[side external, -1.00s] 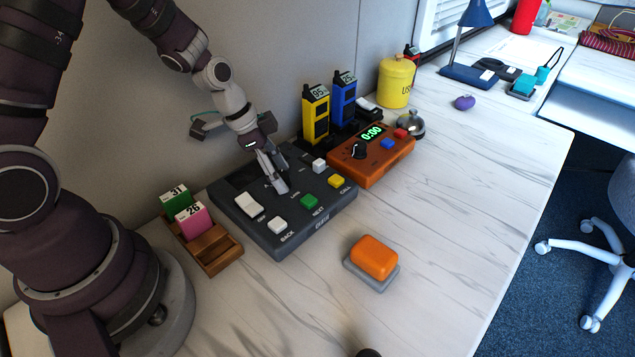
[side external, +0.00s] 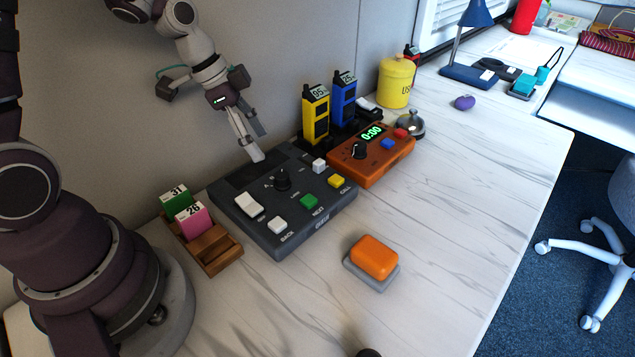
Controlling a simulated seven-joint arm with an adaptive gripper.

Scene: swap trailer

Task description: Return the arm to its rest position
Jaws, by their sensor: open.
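My gripper (side external: 257,143) hangs above the back edge of a dark grey control box (side external: 293,239), apart from it and holding nothing. Its fingers look parted and point down and to the right.
An orange timer box (side external: 378,168) reading 0:00 stands right of the control box. Yellow (side external: 316,116) and blue (side external: 343,101) handsets stand behind. A wooden card holder (side external: 214,250) is at left, an orange block (side external: 374,257) in front.

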